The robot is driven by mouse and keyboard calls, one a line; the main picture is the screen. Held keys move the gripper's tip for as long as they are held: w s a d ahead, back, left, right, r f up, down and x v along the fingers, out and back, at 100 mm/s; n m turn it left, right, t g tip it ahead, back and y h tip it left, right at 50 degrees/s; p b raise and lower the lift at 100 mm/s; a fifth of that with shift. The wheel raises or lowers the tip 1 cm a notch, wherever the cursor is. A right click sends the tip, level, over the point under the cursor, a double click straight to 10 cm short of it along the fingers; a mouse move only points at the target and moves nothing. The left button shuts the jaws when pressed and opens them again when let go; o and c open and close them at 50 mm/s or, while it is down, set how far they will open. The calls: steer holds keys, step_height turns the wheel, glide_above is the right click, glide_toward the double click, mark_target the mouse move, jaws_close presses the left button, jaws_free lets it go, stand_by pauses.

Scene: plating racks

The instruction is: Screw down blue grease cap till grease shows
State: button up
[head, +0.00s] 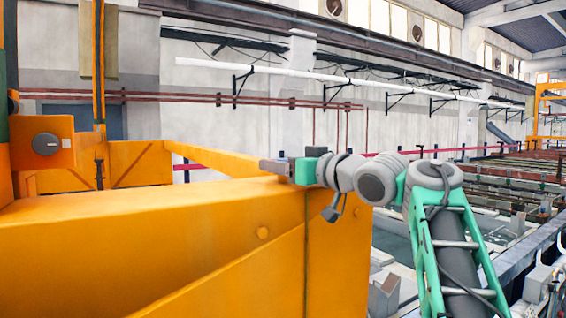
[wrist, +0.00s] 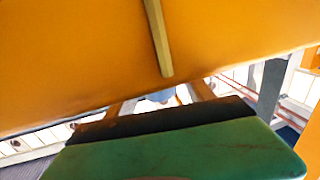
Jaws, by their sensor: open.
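My gripper (head: 277,166) is at the top edge of the big orange beam in the head view, at the end of my green and grey arm. Its fingers are small there, and I see nothing held between them. A tiny bluish spot (head: 281,154) shows just above the fingers; I cannot tell whether it is the blue grease cap. In the wrist view a small bluish patch (wrist: 158,97) shows beyond the dark edge of a green part, partly hidden; I cannot tell what it is. No grease can be made out.
The orange beam (head: 150,240) fills the lower left of the head view. A round dark knob (head: 46,144) sits on an orange block at the far left. Red pipes (head: 200,98) run along the back wall. Rows of racks (head: 510,175) stand at the right.

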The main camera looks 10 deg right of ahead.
jaws_close()
stand_by(0.6)
steer(key=shift+f+h+b, duration=0.15)
steer(key=shift+h+b, duration=0.15)
steer(key=shift+b, duration=0.25)
steer(key=m+h+b, duration=0.1)
steer(key=m+t+h+b, duration=0.1)
steer(key=b, duration=0.1)
steer(key=shift+a+f, duration=0.15)
steer(key=shift+f, duration=0.05)
steer(key=m+t+h+b, duration=0.1)
steer(key=m+h+b, duration=0.1)
steer(key=h+b, duration=0.1)
steer(key=shift+a+h, duration=0.15)
steer(key=shift+h, duration=0.15)
steer(key=m+h, duration=0.1)
steer(key=h, duration=0.1)
steer(key=shift+r+m+h+b, duration=0.2)
steer(key=shift+m+h+b, duration=0.1)
steer(key=shift+m, duration=0.1)
steer(key=shift+r+m+h+p, duration=0.2)
steer(key=shift+m+h+p, duration=0.4)
steer(key=shift+h, duration=0.5)
steer(key=shift+d+m+g+h+p, duration=0.15)
steer(key=shift+m+h+p, duration=0.3)
steer(key=shift+h, duration=0.2)
steer(key=shift+d+m+g+h+p, duration=0.15)
steer(key=shift+m+h+p, duration=0.2)
steer(key=shift+m+h, duration=0.25)
